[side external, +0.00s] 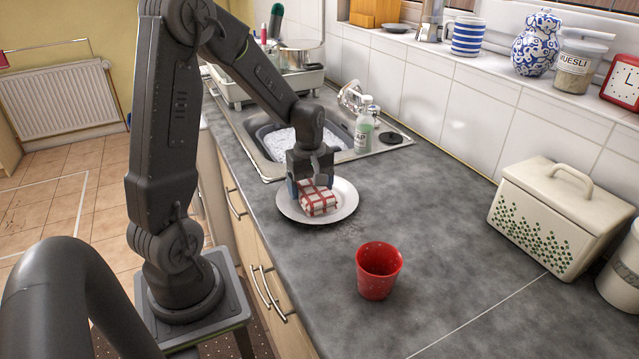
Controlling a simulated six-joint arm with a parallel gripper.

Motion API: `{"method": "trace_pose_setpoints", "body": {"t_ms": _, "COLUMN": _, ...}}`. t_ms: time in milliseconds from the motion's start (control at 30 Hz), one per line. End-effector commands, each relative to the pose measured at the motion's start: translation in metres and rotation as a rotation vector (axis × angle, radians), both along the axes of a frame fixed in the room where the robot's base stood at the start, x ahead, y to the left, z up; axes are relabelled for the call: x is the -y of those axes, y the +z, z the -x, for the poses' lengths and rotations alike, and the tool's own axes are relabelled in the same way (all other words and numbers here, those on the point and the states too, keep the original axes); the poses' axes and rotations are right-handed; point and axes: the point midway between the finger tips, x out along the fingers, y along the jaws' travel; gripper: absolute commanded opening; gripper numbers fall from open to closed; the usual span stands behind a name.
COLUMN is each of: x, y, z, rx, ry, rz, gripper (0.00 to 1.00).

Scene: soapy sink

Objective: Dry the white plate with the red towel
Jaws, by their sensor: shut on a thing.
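The white plate (345,199) lies flat on the grey counter in front of the sink. My gripper (315,186) points down above the plate and is shut on the towel. The towel looks to be against the plate, though the contact under it is hidden. The gripper and towel cover the plate's centre.
A red cup (378,271) stands on the counter nearer the camera. The soapy sink (283,143) and a soap bottle (364,128) are behind the plate. A cream bread bin (545,222) stands at the right. The counter between plate and bin is clear.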

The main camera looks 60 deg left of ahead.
Motion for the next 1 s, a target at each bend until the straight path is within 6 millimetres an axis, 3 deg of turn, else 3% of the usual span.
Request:
{"method": "trace_pose_setpoints", "body": {"t_ms": 167, "x": 0.000, "y": 0.000, "z": 0.019, "rx": -0.002, "ry": 0.002, "rz": 0.001, "gripper": 0.57}}
{"method": "trace_pose_setpoints", "body": {"t_ms": 767, "x": 0.026, "y": 0.000, "z": -0.041, "rx": -0.001, "ry": -0.004, "rz": 0.000, "gripper": 0.57}}
{"method": "trace_pose_setpoints", "body": {"t_ms": 1000, "x": 0.025, "y": 0.031, "z": -0.040, "rx": 0.002, "ry": -0.001, "rz": -0.001, "gripper": 0.57}}
